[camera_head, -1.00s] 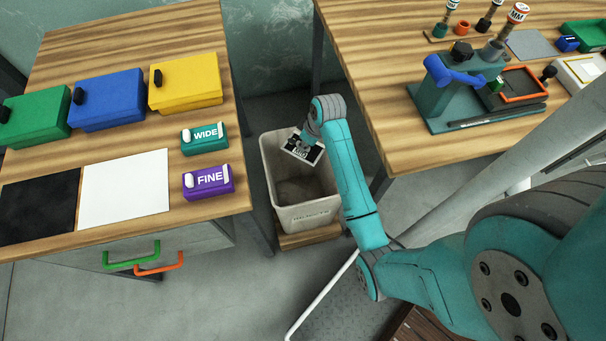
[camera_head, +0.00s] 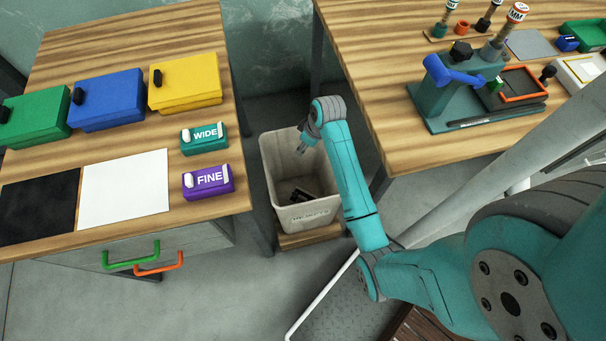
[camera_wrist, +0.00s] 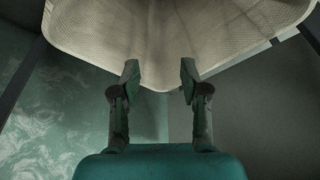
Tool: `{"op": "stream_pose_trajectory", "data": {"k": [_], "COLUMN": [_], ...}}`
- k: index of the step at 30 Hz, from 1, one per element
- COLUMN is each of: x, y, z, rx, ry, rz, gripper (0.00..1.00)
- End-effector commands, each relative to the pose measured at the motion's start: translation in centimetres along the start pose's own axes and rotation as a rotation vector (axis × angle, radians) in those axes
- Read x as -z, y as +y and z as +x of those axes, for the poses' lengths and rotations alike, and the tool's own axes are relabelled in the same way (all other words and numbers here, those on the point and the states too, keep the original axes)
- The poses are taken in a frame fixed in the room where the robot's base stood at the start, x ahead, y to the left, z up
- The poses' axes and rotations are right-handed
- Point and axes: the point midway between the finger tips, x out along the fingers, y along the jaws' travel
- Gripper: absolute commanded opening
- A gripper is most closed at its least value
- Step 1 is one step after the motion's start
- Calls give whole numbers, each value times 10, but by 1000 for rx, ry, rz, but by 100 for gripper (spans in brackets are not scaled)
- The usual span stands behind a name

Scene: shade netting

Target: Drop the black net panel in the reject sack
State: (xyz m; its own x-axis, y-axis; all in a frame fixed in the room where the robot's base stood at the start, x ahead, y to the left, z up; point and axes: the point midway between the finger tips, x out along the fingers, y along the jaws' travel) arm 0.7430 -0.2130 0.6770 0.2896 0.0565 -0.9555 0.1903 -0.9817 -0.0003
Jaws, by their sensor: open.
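The reject sack (camera_head: 285,217) is an off-white, open-topped bin standing upright between the two benches. A small dark panel (camera_head: 299,193), apparently the black net panel, lies inside it near the bottom, partly in shadow. My gripper (camera_head: 303,147) is over the sack's opening, apart from the panel and empty. In the wrist view my gripper (camera_wrist: 160,76) has its two fingers spread with nothing between them. The pale sack wall (camera_wrist: 160,40) fills the top of that view, and the panel is not visible there.
The left bench carries yellow (camera_head: 185,82), blue (camera_head: 107,100) and green (camera_head: 36,118) boxes, WIDE (camera_head: 204,138) and FINE (camera_head: 208,181) blocks, a white sheet (camera_head: 124,189) and a black square (camera_head: 38,207). The right bench (camera_head: 375,75) edge is close to my arm.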

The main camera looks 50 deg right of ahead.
Motion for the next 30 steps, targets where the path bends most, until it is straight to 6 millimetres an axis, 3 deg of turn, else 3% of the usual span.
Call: {"op": "stream_pose_trajectory", "data": {"k": [12,18,30], "x": [1,0,0], "y": [1,0,0], "z": [-75,-103,-115], "rx": [-4,-2,0], "ry": [4,1,0], "rz": [1,0,0], "gripper": [45,45,45]}}
